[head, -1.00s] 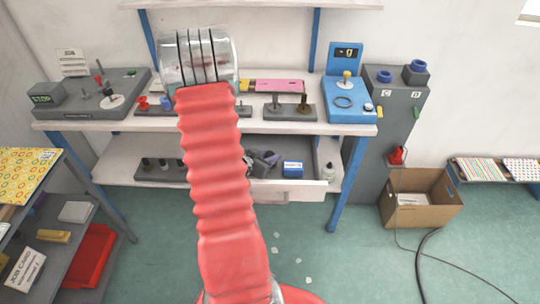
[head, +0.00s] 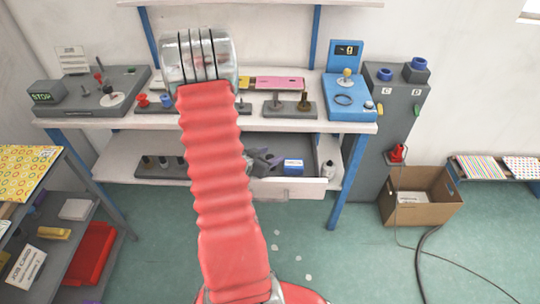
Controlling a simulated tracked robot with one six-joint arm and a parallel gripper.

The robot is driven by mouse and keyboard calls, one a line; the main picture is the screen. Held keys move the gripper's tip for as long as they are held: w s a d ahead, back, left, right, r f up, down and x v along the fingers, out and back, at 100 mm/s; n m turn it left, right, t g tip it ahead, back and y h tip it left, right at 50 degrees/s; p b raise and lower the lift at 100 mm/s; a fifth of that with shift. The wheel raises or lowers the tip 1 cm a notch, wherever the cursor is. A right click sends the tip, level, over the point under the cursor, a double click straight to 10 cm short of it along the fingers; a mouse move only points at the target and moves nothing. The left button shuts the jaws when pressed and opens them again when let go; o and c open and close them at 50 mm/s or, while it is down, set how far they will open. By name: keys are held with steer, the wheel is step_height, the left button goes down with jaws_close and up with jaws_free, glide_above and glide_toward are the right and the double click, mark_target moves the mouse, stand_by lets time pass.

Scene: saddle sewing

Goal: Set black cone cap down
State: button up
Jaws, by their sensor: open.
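My red-sleeved arm rises through the middle of the head view, with a metal joint at its top. It hides the part of the bench behind it, and I cannot make out my gripper's fingers. I cannot pick out the black cone cap for certain. A small dark peg-like piece (head: 276,101) stands on the left of a grey block (head: 291,112) on the bench, with a brownish one (head: 304,101) to its right. Several dark pieces stand in a grey rack (head: 143,171) on the lower shelf, partly hidden by my arm.
The white bench (head: 350,127) holds a grey control panel (head: 120,98) at left and a blue tester (head: 347,109) at right. An open drawer (head: 290,188) below holds grey parts and a blue box (head: 293,166). A cardboard box (head: 425,211) stands on the floor at right.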

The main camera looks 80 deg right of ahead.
steer(key=shift+r, duration=0.1)
steer(key=shift+r, duration=0.45)
steer(key=v, duration=1.2)
steer(key=shift+w, duration=0.15)
